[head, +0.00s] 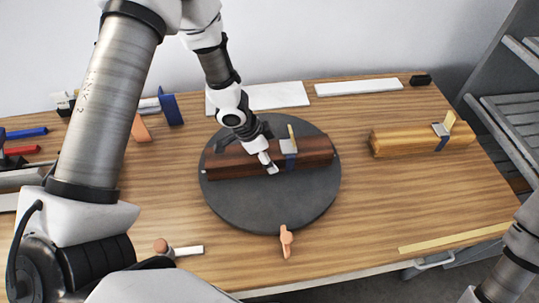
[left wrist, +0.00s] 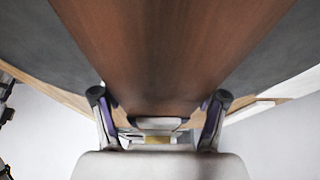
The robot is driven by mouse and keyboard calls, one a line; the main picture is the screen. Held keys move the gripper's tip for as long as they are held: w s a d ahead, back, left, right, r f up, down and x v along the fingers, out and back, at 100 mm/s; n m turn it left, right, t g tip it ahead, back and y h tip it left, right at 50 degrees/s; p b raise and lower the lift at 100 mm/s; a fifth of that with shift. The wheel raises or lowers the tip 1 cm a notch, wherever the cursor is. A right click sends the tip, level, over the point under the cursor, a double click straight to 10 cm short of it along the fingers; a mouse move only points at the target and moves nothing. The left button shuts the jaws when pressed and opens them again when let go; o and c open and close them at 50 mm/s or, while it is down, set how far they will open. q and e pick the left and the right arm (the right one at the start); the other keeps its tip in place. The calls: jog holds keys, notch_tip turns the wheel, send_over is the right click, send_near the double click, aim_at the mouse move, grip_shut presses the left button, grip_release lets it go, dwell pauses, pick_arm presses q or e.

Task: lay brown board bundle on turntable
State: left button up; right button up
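The brown board bundle (head: 315,151) lies across the dark round turntable (head: 255,215), with a blue-grey strap and pale tag (head: 290,147) around it right of its middle. My left gripper (head: 250,158) is down over the bundle, left of the strap. In the left wrist view the bundle (left wrist: 165,50) runs between the two fingers of my left gripper (left wrist: 160,100), one along each side. Whether the fingers press on it or stand just clear, I cannot tell. My right gripper is out of view.
A lighter yellow board bundle (head: 405,141) with a strap lies right of the turntable. An orange pointer (head: 286,241) sits at the turntable's front edge. White slabs (head: 358,87) lie at the back. Tools crowd the left end. The table's front right is mostly clear.

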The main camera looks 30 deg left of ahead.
pick_arm(q)
jog(key=o, duration=0.4)
jog(key=shift+d, duration=0.1)
jog(key=shift+r, duration=0.1)
jog(key=shift+r, duration=0.35)
jog(key=p+v, duration=0.7)
jog(key=v, duration=0.4)
jog(key=shift+s+r, duration=0.15)
jog(key=shift+r, duration=0.1)
jog(key=shift+f, duration=0.1)
